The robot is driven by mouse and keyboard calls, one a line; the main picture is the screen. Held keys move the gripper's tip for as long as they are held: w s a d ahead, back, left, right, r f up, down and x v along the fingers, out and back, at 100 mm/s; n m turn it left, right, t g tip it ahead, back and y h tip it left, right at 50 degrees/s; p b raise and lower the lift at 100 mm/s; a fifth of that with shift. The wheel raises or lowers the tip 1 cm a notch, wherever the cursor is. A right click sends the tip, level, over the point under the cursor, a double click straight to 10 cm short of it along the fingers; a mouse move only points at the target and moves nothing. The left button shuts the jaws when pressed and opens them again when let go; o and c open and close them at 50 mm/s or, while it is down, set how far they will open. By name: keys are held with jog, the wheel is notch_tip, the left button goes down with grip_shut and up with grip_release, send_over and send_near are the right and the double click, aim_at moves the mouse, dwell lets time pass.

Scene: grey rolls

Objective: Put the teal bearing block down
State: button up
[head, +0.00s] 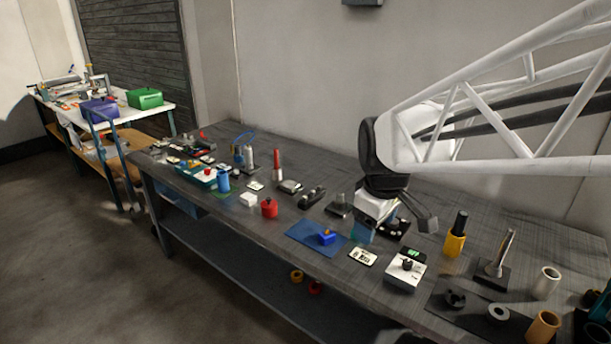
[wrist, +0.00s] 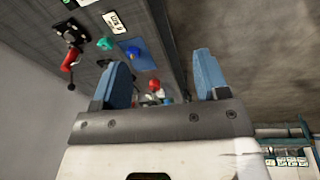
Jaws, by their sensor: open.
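The teal bearing block shows in the wrist view (wrist: 104,44) on the dark bench, beside the blue mat (wrist: 124,43) and just past one fingertip.
A blue block (head: 327,237) sits on the mat. A white label card (head: 362,257) and a white box with a black knob (head: 406,273) are close by. A yellow holder (head: 455,241) stands to the right. The bench front edge is near; several parts crowd the left.

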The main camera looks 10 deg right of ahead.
jog(key=s+a+f+m, duration=0.1)
jog(key=s+m, duration=0.6)
jog(key=s, duration=0.8)
jog(key=shift+s+a+f+m+t, duration=0.2)
jog(key=shift+a+m+t, duration=0.2)
jog(key=shift+a, duration=0.05)
jog(key=shift+c, duration=0.2)
